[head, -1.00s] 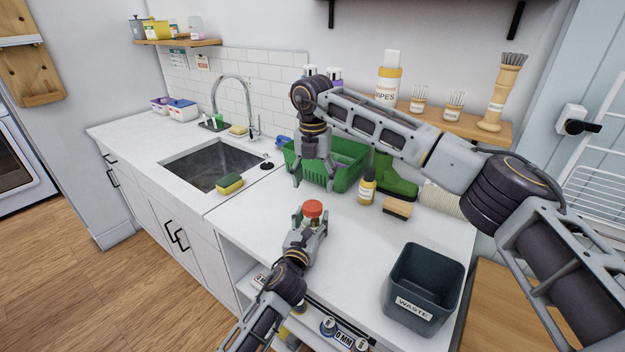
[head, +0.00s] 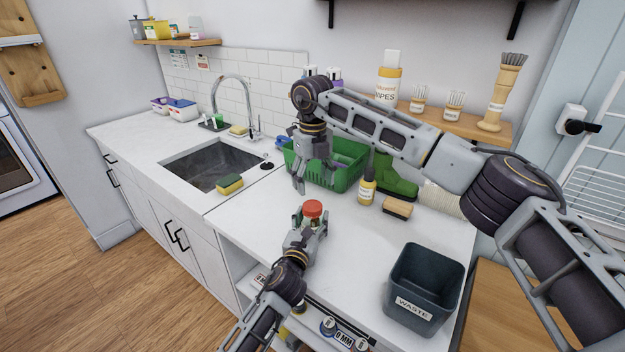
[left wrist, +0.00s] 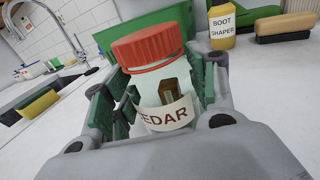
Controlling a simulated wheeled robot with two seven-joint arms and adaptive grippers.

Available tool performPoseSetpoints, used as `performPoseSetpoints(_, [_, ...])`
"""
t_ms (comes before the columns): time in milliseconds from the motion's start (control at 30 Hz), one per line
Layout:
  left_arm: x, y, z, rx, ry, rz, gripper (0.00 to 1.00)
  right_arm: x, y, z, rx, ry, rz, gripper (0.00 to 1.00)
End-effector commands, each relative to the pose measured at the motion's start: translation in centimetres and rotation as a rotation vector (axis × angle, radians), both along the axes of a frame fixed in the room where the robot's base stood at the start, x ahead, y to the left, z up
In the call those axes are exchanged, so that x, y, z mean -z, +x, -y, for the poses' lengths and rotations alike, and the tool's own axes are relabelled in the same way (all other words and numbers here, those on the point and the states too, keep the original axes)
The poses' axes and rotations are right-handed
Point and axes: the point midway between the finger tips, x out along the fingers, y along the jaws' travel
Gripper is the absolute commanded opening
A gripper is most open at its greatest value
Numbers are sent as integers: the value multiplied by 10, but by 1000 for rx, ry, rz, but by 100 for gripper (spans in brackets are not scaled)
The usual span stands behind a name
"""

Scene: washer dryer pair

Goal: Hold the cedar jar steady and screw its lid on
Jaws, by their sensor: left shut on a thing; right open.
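The cedar jar (left wrist: 163,97) is a clear jar with a "CEDAR" label, standing on the white counter. Its red lid (head: 313,208) sits on top of the jar; in the left wrist view the lid (left wrist: 147,46) looks slightly tilted, and I cannot tell how tightly it is on. My left gripper (head: 311,221) is shut around the jar's body, with a finger on each side. My right gripper (head: 312,177) is open and empty, pointing down above the counter, behind and above the lid and in front of the green basket. It touches nothing that I can see.
A green basket (head: 345,165), a boot shaper bottle (head: 367,188), a brush (head: 397,208) and green boots (head: 398,180) stand behind the jar. A dark waste bin (head: 424,290) is at front right. The sink (head: 212,163) with a sponge (head: 229,184) is left. Counter around the jar is clear.

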Motion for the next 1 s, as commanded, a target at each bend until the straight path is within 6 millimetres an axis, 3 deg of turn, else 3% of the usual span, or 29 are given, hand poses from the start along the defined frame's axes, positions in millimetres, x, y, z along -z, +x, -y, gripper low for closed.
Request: performPoseSetpoints(1000, [0, 0, 0, 0, 0, -1, 0, 0, -1, -2, -822, 7, -6, 68])
